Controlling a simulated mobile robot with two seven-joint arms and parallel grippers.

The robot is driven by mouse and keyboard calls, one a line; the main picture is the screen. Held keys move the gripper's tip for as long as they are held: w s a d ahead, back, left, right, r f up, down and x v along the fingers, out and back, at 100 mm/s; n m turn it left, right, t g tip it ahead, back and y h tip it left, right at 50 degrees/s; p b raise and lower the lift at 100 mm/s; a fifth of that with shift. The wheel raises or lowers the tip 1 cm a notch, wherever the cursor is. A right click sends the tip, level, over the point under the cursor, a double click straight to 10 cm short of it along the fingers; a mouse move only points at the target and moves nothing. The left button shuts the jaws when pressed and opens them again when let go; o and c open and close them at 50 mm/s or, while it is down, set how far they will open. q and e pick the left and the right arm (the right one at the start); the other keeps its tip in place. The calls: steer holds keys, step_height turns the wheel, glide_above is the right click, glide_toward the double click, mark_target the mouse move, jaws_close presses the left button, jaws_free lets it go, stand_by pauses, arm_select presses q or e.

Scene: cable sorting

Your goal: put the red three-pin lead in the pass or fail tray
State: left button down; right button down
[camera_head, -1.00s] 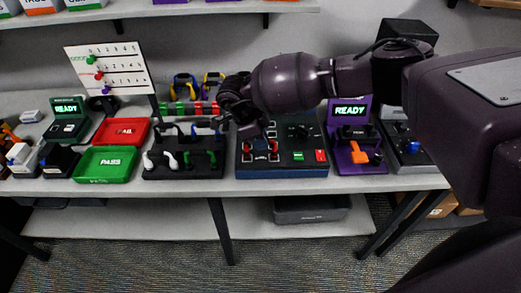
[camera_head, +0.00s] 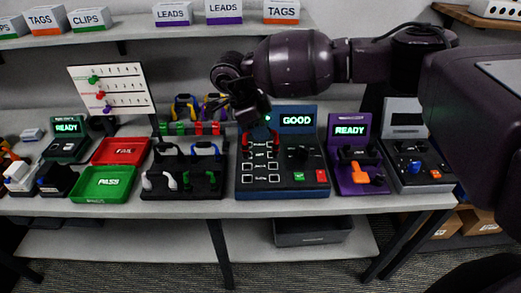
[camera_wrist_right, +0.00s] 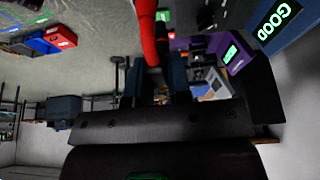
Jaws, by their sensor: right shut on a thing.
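The red lead (camera_wrist_right: 148,35) runs between the fingers of my right gripper (camera_wrist_right: 155,78) in the right wrist view. In the head view the right gripper (camera_head: 252,118) is over the back left of the tester (camera_head: 312,190), and a little red of the lead (camera_head: 246,140) shows below it. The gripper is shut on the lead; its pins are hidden. The tester's screen (camera_head: 298,120) reads GOOD. The green PASS tray (camera_head: 84,192) and the red FAIL tray (camera_head: 104,157) stand to the left and look empty. My left gripper is not in view.
A dark rack (camera_head: 181,191) with white, green and blue leads stands between the trays and the tester. Behind it is a stand of coloured leads (camera_head: 190,128). A purple READY station (camera_head: 361,182) and a grey station (camera_head: 425,181) stand to the right.

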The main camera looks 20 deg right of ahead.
step_height(320, 180, up, 9)
steer(key=shift+f+b, duration=0.1)
steer(key=shift+b, duration=0.3)
steer(key=shift+r+p, duration=0.75)
steer(key=shift+r, duration=1.1)
